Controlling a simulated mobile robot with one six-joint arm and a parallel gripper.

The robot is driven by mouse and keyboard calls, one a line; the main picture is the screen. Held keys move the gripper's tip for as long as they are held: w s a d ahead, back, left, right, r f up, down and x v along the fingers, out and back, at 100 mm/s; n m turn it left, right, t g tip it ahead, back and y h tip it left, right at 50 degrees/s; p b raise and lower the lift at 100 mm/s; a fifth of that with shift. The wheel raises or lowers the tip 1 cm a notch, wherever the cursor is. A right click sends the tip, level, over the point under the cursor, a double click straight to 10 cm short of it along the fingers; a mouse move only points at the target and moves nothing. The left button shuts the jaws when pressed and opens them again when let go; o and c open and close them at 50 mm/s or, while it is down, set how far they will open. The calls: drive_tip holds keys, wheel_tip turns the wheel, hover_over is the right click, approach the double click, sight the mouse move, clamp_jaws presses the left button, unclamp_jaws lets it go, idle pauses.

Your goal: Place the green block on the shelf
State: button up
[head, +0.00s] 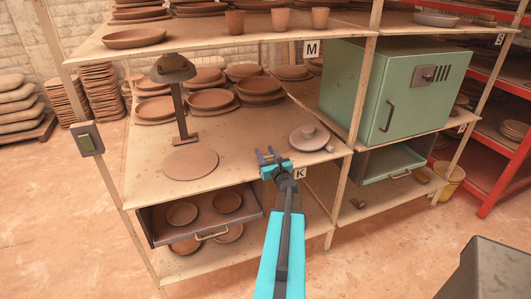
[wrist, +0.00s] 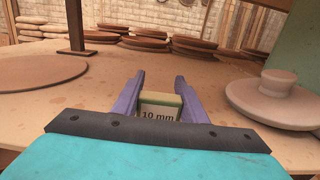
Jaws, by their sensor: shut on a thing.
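The green block (wrist: 159,106) has a pale front face marked "10 mm" and a green upper edge. It sits between the two purple fingers of my gripper (wrist: 160,100), which are shut on it. In the head view my gripper (head: 267,156) is at the front edge of the middle shelf (head: 235,150), by the K label. The block is too small to make out there. In the wrist view the shelf surface spreads out beyond the fingers. I cannot tell whether the block touches it.
A round board (head: 190,164) lies left of my gripper, beside a dark lamp-like stand (head: 180,110). Stacked clay plates (head: 211,100) fill the back. Bare shelf lies between them. A green cabinet (head: 400,90) stands right.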

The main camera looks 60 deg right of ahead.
drive_tip(key=shift+f, duration=0.2)
drive_tip(key=shift+f+b, duration=0.15)
drive_tip(key=shift+b, duration=0.15)
drive_tip(key=o, duration=1.1)
drive_tip(key=shift+c, duration=0.2)
drive_tip(key=shift+r+p, duration=0.2)
drive_tip(key=shift+p, duration=0.1)
drive_tip(key=b+v, duration=0.3)
drive_tip(key=v, duration=0.8)
drive_tip(key=shift+s+a, duration=0.15)
drive_tip(key=shift+s, duration=0.2)
drive_tip(key=shift+f, duration=0.1)
